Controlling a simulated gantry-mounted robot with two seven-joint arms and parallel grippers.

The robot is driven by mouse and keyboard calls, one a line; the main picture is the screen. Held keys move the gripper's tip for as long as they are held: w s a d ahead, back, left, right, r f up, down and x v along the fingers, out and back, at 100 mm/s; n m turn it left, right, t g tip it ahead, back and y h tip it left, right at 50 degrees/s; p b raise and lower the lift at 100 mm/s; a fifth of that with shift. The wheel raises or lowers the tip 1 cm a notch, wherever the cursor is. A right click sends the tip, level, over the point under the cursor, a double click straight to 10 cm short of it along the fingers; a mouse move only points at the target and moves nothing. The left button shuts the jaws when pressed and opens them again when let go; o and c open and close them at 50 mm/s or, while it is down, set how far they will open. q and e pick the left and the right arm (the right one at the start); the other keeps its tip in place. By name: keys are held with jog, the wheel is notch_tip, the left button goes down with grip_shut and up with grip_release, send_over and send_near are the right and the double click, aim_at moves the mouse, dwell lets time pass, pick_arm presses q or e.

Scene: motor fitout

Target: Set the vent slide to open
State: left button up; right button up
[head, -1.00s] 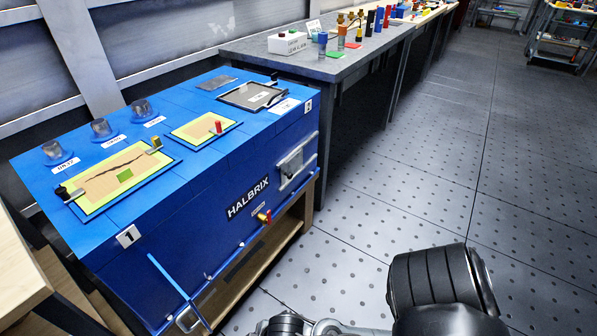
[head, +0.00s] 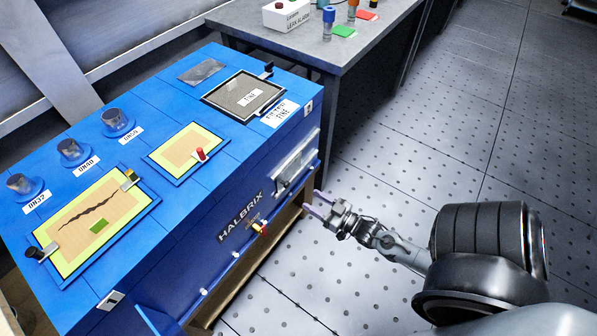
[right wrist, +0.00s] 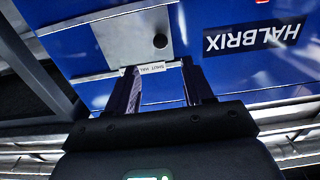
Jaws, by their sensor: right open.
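The vent slide (head: 293,165) is a grey metal plate on the front face of the blue HALBRIX housing, near its right end. My right gripper (head: 314,203) is open and empty, just in front of the housing near the slide. Its fingers (right wrist: 160,82) are spread on both sides of the label, with the knob beyond them. My left gripper is not in view.
The blue housing (head: 150,265) carries framed screens, several dark caps and a red peg on top. A grey bench (head: 370,38) stands behind. The perforated floor (head: 400,130) is clear.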

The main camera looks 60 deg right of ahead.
aim_at(288, 185)
jog(key=w+b, duration=0.1)
jog(key=w, duration=0.2)
jog(key=w+d+b, duration=0.1)
jog(key=w, duration=0.2)
jog(key=w+b, duration=0.2)
jog(key=w, duration=0.1)
jog(key=shift+w+d, duration=0.15)
jog(key=shift+d, duration=0.1)
jog(key=shift+w+d, duration=0.1)
jog(key=shift+w, duration=0.35)
jog(key=shift+c, duration=0.3)
grip_shut()
